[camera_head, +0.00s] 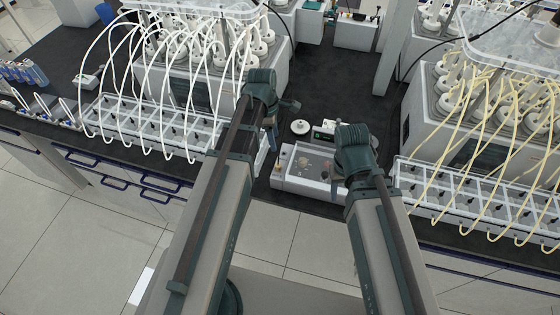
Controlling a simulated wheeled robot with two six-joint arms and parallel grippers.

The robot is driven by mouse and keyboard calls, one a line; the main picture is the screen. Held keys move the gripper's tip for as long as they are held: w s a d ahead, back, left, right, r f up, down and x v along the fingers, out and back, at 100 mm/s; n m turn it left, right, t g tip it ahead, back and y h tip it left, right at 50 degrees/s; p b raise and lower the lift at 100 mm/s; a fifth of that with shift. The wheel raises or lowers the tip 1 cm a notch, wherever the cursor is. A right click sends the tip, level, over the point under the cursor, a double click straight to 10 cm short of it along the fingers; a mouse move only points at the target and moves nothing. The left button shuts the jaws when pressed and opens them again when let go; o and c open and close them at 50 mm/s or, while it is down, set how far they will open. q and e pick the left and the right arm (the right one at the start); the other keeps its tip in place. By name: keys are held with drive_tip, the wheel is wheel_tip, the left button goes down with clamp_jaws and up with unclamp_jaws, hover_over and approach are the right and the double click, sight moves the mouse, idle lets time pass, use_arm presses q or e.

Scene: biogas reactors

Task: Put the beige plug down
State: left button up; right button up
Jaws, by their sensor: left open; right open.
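I cannot make out the beige plug for sure; small brownish and beige bits show in the white tray (308,186) at the bench's front edge, too small to name. My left gripper (270,132) points down beside the left reactor's front, just left of the tray. It is open, and I see nothing held in it. My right gripper (338,186) is over the right end of the tray, partly hidden behind its own wrist. It is open; its fingertips are hard to see.
A left reactor (200,92) with white tubes and a right reactor (425,105) with yellow tubes flank the tray. A small round white dish (300,127) and a device with a green display (324,131) stand behind it.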

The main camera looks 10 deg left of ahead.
use_arm(q)
drive_tip(key=b, duration=0.9)
hover_over(278, 164)
drive_tip(key=f, duration=0.8)
drive_tip(key=shift+w+a+f, duration=0.15)
drive_tip(key=shift+a+f, duration=0.05)
drive_tip(key=shift+f, duration=0.05)
drive_tip(key=f+b, duration=0.5)
drive_tip(key=shift+s+d+f, duration=0.15)
drive_tip(key=shift+s+f, duration=0.05)
drive_tip(key=shift+s, duration=0.05)
drive_tip(key=shift+r, duration=0.1)
clamp_jaws()
